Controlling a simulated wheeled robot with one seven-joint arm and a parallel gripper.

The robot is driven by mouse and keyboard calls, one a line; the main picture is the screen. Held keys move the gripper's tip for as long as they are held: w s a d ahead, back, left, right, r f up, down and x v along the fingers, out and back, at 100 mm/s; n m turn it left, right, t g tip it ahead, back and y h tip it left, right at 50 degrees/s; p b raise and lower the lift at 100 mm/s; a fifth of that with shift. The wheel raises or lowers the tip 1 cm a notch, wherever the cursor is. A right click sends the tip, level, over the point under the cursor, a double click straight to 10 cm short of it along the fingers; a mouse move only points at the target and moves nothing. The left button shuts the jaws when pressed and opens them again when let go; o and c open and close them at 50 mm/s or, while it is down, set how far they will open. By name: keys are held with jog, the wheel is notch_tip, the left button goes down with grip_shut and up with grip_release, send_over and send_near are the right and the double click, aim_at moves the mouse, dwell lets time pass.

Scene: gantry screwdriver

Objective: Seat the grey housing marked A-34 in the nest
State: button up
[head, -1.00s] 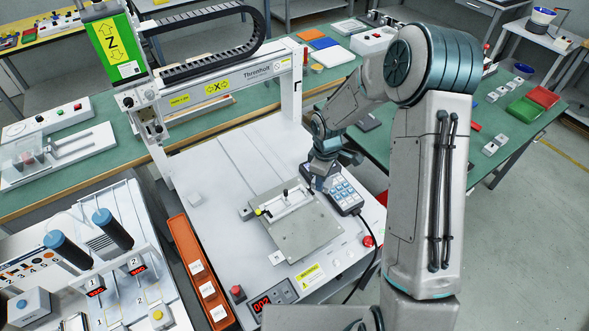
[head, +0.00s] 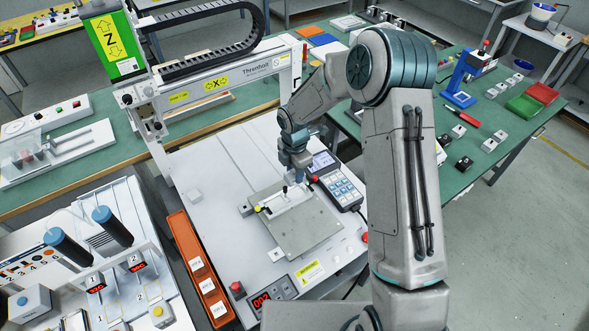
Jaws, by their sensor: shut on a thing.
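My gripper (head: 297,177) hangs over the far right end of the nest fixture, pointing down. It is shut on a small piece that is mostly hidden and blends with the pale fixture; it looks like the grey housing, but I cannot read any marking. The fixture is a grey square plate (head: 308,232) on the gantry machine's white bed, with a pale raised block (head: 285,204) along its far side and a small dark upright knob. I cannot tell whether the held piece touches the nest.
A keypad pendant (head: 340,188) lies close right of the fixture. An orange tray (head: 190,257) with white labelled pieces lies left. The gantry (head: 218,83) spans the back of the bed. Several small housings (head: 489,145) stand on the green right table.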

jog(key=f+b, duration=0.1)
jog(key=f, duration=0.1)
jog(key=f+b, duration=0.2)
jog(key=f, duration=0.1)
jog(key=shift+s+f, duration=0.2)
jog(key=shift+f, duration=0.15)
grip_shut()
jog(key=shift+w+a+f+b, duration=0.1)
jog(key=shift+w+f+b, duration=0.05)
jog(key=shift+f+b, duration=0.25)
jog(key=shift+r, duration=0.2)
